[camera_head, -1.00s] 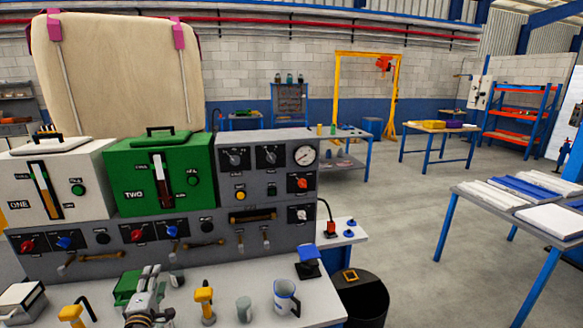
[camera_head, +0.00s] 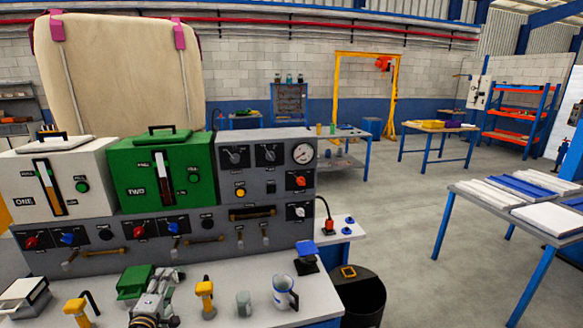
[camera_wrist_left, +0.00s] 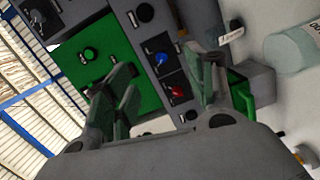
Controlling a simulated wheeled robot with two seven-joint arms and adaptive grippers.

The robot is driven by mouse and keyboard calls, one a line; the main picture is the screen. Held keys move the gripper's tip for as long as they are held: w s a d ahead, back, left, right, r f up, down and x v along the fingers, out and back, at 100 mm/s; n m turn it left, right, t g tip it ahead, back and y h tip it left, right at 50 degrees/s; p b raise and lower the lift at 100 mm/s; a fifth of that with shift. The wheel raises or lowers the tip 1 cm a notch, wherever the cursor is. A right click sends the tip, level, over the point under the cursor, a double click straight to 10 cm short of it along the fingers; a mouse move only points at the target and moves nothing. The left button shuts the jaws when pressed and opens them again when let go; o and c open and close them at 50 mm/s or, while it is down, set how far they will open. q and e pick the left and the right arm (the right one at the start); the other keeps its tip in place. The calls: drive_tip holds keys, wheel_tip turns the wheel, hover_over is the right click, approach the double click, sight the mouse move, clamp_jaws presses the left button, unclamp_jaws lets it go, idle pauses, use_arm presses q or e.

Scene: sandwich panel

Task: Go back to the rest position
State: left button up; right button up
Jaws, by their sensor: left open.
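My left gripper (camera_head: 166,278) shows at the bottom of the head view, over the white worktop (camera_head: 235,305) in front of the panel. It is open, and nothing shows between its fingers. In the left wrist view its two fingers (camera_wrist_left: 160,95) stand apart, with the panel's blue knob (camera_wrist_left: 161,58) and red knob (camera_wrist_left: 177,91) seen between and beyond them. A green object (camera_head: 134,283) lies just left of the gripper in the head view. My right gripper is not in view.
The grey control panel (camera_head: 230,215) carries the white tank ONE (camera_head: 90,180) and green tank TWO (camera_head: 130,165). Yellow-handled tools (camera_head: 206,297), a grey cup (camera_head: 243,304) and a mug (camera_head: 284,292) stand near the gripper. A black bin (camera_head: 362,303) stands right of the worktop.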

use_arm(q)
drive_tip(key=s+d+f+m+g+h, duration=0.2)
drive_tip(key=s+d+f+m+g, duration=0.1)
drive_tip(key=s+d+m, duration=0.3)
drive_tip(key=s+d+f+m+g+h, duration=0.35)
drive_tip(key=d+m, duration=0.25)
drive_tip(key=d, duration=0.2)
drive_tip(key=s+d+f+m+g+y, duration=0.1)
drive_tip(key=s+d+m+g+y, duration=0.2)
drive_tip(key=s, duration=0.8)
drive_tip(key=s+d+f+m+g, duration=0.1)
drive_tip(key=s+m+g, duration=0.35)
drive_tip(key=s, duration=0.55)
wheel_tip(320, 180, down, 33)
drive_tip(key=s, duration=0.3)
drive_tip(key=s+a+f+g, duration=0.1)
drive_tip(key=s+a+f, duration=0.1)
drive_tip(key=s+f, duration=0.8)
drive_tip(key=s+a+f+g, duration=0.1)
drive_tip(key=s+a+f, duration=0.1)
drive_tip(key=s+f, duration=0.8)
drive_tip(key=shift+s+a+f+m, duration=0.15)
drive_tip(key=shift+s+a+m, duration=0.15)
drive_tip(key=shift+s, duration=0.8)
drive_tip(key=shift+y, duration=0.25)
